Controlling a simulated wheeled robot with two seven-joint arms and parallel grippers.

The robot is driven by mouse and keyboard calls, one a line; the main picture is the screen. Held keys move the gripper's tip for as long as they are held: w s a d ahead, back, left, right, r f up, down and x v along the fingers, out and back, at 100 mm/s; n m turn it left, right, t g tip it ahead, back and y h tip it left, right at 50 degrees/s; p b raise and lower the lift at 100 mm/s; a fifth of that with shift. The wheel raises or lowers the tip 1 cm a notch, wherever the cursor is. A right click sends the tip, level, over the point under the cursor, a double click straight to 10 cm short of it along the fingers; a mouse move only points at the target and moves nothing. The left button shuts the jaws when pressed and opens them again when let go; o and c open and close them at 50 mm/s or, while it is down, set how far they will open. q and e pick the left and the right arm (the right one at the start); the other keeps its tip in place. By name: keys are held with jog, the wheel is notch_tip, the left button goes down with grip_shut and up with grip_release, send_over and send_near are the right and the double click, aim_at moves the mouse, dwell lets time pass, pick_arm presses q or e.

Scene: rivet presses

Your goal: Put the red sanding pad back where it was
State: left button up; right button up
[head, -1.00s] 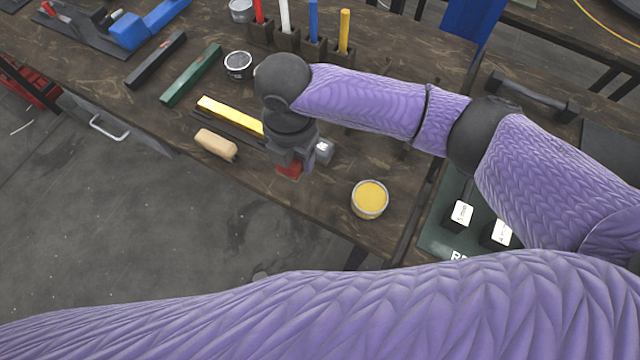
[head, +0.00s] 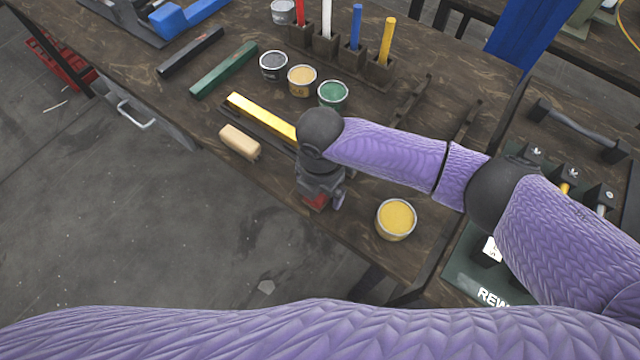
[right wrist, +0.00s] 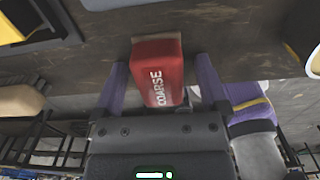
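The red sanding pad, marked COARSE, sits between the two fingers of my right gripper in the right wrist view (right wrist: 158,75). In the head view a small red part of the pad (head: 315,202) shows below my right gripper (head: 318,188), near the table's front edge. My left gripper is not in view.
A tan block (head: 240,142) and a yellow bar (head: 262,116) lie left of the gripper. An open yellow tin (head: 396,219) stands close to its right. Grey (head: 273,66), tan (head: 302,80) and green (head: 332,94) tins stand behind. Dark table (head: 345,240) is bare in front.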

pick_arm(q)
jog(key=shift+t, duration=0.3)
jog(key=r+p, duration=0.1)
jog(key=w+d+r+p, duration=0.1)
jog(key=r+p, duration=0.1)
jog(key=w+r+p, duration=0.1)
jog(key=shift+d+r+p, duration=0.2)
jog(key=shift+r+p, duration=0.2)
pick_arm(e)
notch_tip(320, 180, up, 12)
jog(key=shift+r, duration=0.15)
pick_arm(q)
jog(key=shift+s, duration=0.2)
